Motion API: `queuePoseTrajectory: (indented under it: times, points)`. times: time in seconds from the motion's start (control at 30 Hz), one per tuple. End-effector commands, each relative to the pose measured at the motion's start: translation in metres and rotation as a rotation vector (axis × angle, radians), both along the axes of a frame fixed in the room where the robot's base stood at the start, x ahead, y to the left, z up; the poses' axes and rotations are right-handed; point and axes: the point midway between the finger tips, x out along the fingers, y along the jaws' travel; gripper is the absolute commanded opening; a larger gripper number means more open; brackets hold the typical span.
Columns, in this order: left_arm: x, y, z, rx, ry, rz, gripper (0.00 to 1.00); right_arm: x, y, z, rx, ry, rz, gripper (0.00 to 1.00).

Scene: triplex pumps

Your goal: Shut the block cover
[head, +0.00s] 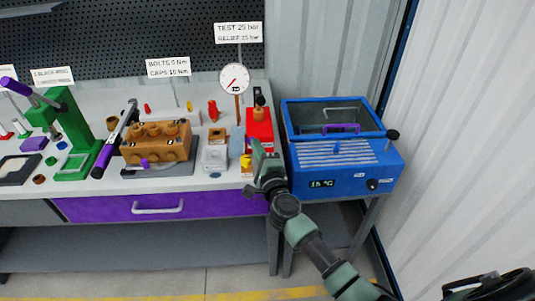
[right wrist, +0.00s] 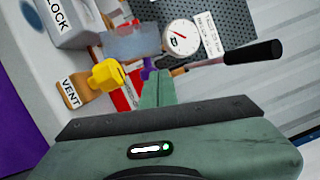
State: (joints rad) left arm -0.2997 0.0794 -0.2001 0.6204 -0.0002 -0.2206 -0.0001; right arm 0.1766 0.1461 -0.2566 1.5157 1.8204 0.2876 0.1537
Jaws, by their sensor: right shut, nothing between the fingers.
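A translucent blue-grey panel (head: 237,140), which looks like the block cover, is at the left side of the red block (head: 259,124) in the head view. It also shows in the right wrist view (right wrist: 133,44), beyond my fingers; I cannot tell its exact angle. The red block is partly hidden by my right gripper (head: 261,148), which is shut and empty over its front. In the right wrist view the shut fingers (right wrist: 157,90) point at the area between the yellow vent knob (right wrist: 106,75) and the black-handled lever (right wrist: 252,53). My left gripper is not in view.
A pale box (head: 214,158) stands left of the panel. The gauge (head: 234,79) rises behind it. The blue bath (head: 340,165) stands close on the right. A brown pump block (head: 157,142) and a green press (head: 80,135) occupy the bench's left side.

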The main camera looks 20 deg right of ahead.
Motion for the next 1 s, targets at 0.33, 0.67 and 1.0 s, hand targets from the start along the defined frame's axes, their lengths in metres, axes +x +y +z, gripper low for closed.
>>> queuePoseTrajectory:
  times: [0.33, 0.67, 1.0]
  points:
    - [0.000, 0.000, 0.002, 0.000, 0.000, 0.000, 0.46, 0.004, 0.013, 0.004, -0.001, -0.001, 0.000, 0.00]
    - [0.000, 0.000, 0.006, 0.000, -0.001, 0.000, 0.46, 0.004, 0.014, 0.007, -0.012, 0.002, 0.000, 0.00]
    - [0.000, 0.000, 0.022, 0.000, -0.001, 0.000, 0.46, 0.005, 0.018, 0.011, -0.070, 0.019, 0.000, 0.00]
